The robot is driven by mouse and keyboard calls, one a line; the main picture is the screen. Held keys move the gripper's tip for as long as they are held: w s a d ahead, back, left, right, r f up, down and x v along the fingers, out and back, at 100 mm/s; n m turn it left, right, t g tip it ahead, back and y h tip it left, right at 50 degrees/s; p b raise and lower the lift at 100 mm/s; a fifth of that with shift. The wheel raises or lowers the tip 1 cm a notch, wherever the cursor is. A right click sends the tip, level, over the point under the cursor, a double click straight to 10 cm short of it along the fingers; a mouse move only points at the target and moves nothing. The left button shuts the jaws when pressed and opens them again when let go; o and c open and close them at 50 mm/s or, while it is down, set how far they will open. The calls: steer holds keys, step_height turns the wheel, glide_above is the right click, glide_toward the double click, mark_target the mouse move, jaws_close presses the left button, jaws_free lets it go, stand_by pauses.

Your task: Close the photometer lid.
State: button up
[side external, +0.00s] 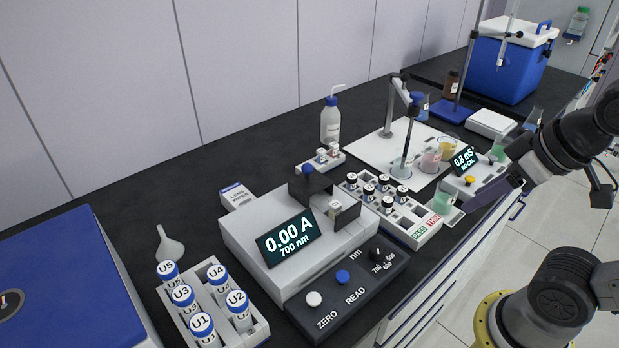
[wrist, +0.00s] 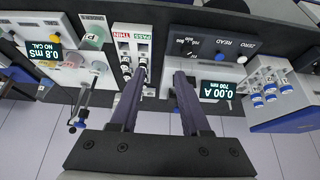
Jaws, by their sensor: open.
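The photometer (side external: 246,232) is a pale grey box with a lit display reading 0.00 A, 700 nm. Its dark lid (side external: 311,186), with a blue knob, appears raised on the back of the sample well. A small vial with a white label (side external: 334,209) shows in the dark well beside it. My gripper (side external: 464,207) is open and empty, to the right of the photometer and apart from it. I cannot make out the lid there.
A control panel (side external: 345,290) with knobs lies in front of the photometer. A vial rack (side external: 425,232) stands between it and my gripper. A second rack (side external: 258,331) of U-labelled vials is at left. Beakers (side external: 431,160) and a stand are behind. A blue box (side external: 60,270) fills the left.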

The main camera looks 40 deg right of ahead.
steer(key=shift+w+r, duration=0.1)
steer(key=shift+r, duration=0.15)
steer(key=shift+c, duration=1.1)
steer(key=shift+t, duration=0.4)
steer(key=w+r, duration=0.4)
steer(key=r, duration=0.1)
steer(key=w+r, duration=0.2)
steer(key=shift+w+a+r, duration=0.1)
steer(key=shift+a+r, duration=0.1)
jaws_close()
steer(key=w+a+r+n, duration=0.15)
steer(key=w+r, duration=0.35)
steer(key=w, duration=0.6)
steer(key=g, duration=0.2)
glide_above(300, 176)
steer(key=shift+n+y, duration=0.35)
steer(key=shift+y, duration=0.05)
steer(key=shift+f, duration=9.7)
